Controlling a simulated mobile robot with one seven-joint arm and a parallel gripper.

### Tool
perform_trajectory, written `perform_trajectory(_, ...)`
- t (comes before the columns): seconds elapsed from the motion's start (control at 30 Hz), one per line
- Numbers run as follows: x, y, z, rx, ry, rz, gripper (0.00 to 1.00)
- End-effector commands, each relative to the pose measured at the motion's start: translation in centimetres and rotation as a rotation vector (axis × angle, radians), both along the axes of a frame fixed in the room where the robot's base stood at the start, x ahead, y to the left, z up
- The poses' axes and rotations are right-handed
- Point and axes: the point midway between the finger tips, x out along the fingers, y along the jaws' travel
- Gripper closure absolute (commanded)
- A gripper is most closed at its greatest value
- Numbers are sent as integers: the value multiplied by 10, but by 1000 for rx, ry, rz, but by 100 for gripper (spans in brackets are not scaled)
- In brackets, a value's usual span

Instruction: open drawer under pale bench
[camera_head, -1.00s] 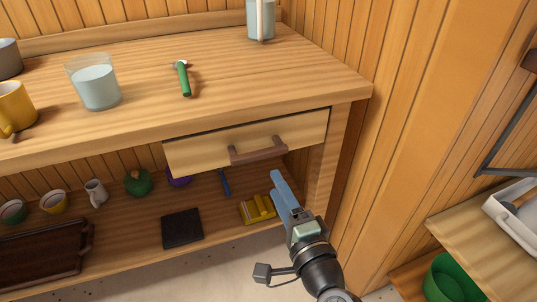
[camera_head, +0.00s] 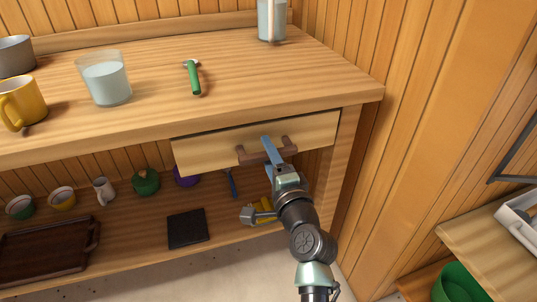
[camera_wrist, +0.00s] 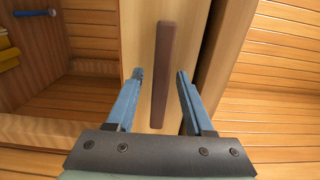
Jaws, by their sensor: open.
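The drawer (camera_head: 211,151) is a pale wooden front under the right end of the bench (camera_head: 155,116), with a thin dark gap along its top edge. Its brown bar handle (camera_head: 286,149) sits at the middle of the front. My gripper (camera_head: 268,144) is at the handle and covers part of it. In the wrist view the handle (camera_wrist: 161,70) runs upright between the two blue fingers of my gripper (camera_wrist: 160,76). The fingers are apart, with space on both sides of the bar. I cannot tell how deep the fingertips reach around it.
The lower shelf holds a dark tray (camera_head: 45,250), a black slab (camera_head: 187,229) and small pots. A wooden wall (camera_head: 420,120) rises at the right.

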Motion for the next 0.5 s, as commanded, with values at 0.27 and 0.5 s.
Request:
perform_trajectory(0.27,0,0,0,0,0,0,89)
perform_trajectory(0.5,0,0,0,0,0,0,100)
